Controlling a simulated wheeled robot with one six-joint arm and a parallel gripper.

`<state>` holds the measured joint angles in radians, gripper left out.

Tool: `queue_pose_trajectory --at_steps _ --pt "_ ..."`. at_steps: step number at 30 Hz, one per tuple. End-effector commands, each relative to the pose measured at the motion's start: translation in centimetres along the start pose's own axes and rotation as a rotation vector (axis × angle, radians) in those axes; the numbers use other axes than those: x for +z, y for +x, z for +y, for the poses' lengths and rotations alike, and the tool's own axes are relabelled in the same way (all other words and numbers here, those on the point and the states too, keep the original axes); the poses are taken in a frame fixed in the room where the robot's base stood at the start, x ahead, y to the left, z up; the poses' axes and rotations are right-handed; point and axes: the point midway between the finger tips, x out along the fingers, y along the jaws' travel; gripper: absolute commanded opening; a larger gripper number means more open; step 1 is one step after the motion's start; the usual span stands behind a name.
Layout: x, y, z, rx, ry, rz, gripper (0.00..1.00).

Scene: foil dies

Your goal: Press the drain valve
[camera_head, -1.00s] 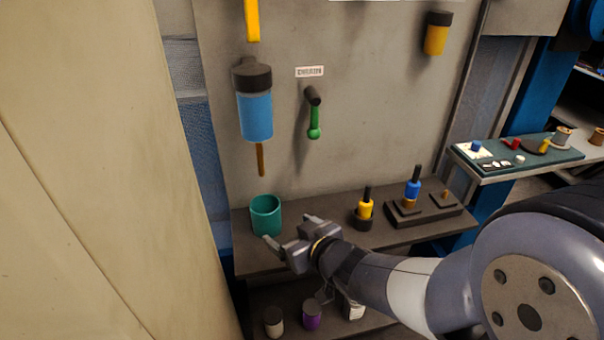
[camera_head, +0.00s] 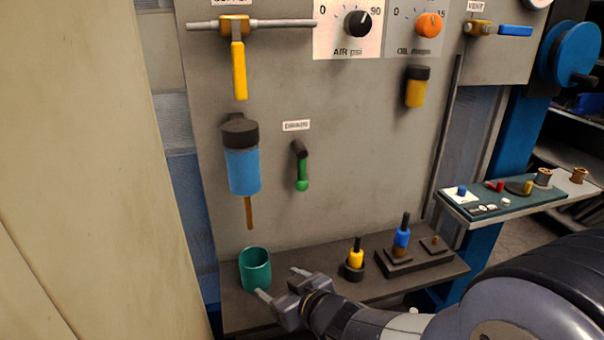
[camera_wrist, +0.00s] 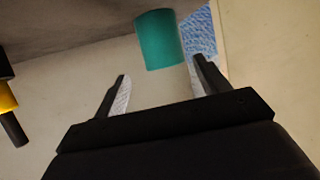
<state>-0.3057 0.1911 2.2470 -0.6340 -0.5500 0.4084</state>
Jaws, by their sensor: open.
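A blue filter bowl (camera_head: 242,170) with a black cap hangs on the grey panel, with a thin brown stem (camera_head: 249,212) pointing down from it. A green-handled lever (camera_head: 301,170) hangs down to its right, under a small label too blurred to read surely. Which of these is the drain valve I cannot tell from the label. A teal cup (camera_head: 255,270) stands on the shelf below the stem. My gripper (camera_head: 279,283) is open and empty, close beside the cup, below the stem and lever. In the wrist view the cup (camera_wrist: 161,40) shows beyond the open fingers.
A yellow-handled valve (camera_head: 239,70), two dials (camera_head: 358,23) and a small yellow-bowled unit (camera_head: 415,88) are on the panel. The panel around the lever is clear.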

Motion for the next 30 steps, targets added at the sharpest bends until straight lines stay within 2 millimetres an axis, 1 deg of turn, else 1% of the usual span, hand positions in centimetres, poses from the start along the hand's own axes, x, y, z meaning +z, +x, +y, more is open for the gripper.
queue_pose_trajectory --at_steps 1,5,14,25,30 --pt "-0.4 -0.1 0.2 0.001 -0.022 0.006 0.66" --pt "-2.0 -0.4 1.1 0.001 -0.142 0.042 0.56" --pt "-6.5 -1.6 3.9 0.023 -0.593 0.166 0.31" --pt "-11.4 -4.2 7.0 0.103 -1.157 0.312 0.01" --pt "-12.9 -5.3 8.1 0.152 -1.374 0.366 0.0"
